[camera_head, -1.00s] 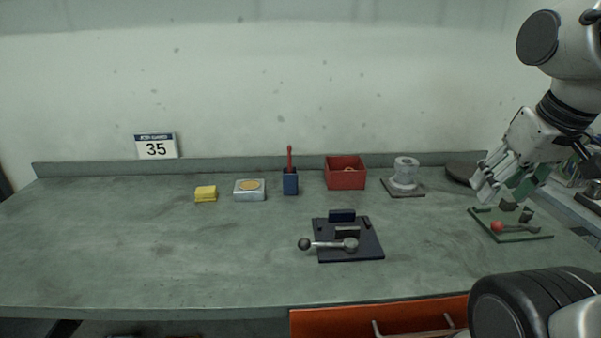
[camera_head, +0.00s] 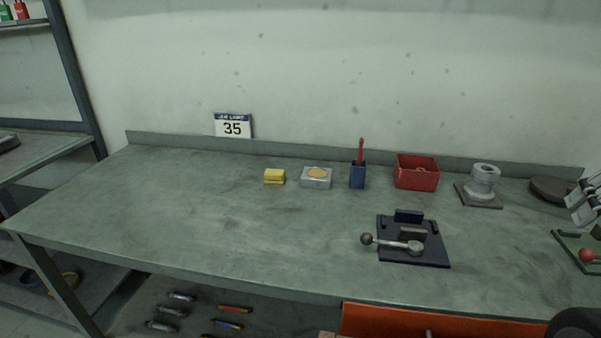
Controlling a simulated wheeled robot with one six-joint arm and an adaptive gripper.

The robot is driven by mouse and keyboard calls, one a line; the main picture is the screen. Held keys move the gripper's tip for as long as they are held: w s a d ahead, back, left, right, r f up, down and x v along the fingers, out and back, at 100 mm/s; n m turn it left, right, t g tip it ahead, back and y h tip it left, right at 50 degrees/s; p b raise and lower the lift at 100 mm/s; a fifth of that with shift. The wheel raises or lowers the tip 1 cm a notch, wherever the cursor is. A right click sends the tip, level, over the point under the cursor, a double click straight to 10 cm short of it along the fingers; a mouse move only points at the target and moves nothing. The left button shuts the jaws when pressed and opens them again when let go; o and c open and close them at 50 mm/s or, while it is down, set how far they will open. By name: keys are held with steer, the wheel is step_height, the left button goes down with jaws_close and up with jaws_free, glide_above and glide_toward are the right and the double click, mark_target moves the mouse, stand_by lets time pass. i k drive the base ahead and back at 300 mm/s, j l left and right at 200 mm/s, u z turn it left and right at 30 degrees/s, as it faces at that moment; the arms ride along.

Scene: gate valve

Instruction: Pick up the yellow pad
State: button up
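The yellow pad (camera_head: 274,177) is a small yellow block lying on the back part of the grey-green bench (camera_head: 170,215), left of a silver tin. Nothing covers it. My gripper (camera_head: 580,208) shows only in part at the right edge of the view, far to the right of the pad. Its fingertips are cut off or unclear, so its opening cannot be made out.
Right of the pad stand a silver tin (camera_head: 316,178), a blue holder (camera_head: 357,175) with a red handle, a red bin (camera_head: 416,172) and a grey flanged part (camera_head: 483,183). A dark lever fixture (camera_head: 413,240) sits in front. The bench's left part is clear.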

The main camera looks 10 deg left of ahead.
mark_target(274, 177)
steer(key=k+j, duration=0.6)
steer(key=j, duration=0.65)
steer(key=i+j, duration=0.15)
steer(key=j, duration=0.45)
steer(key=i+j, duration=0.4)
steer(key=i, duration=0.15)
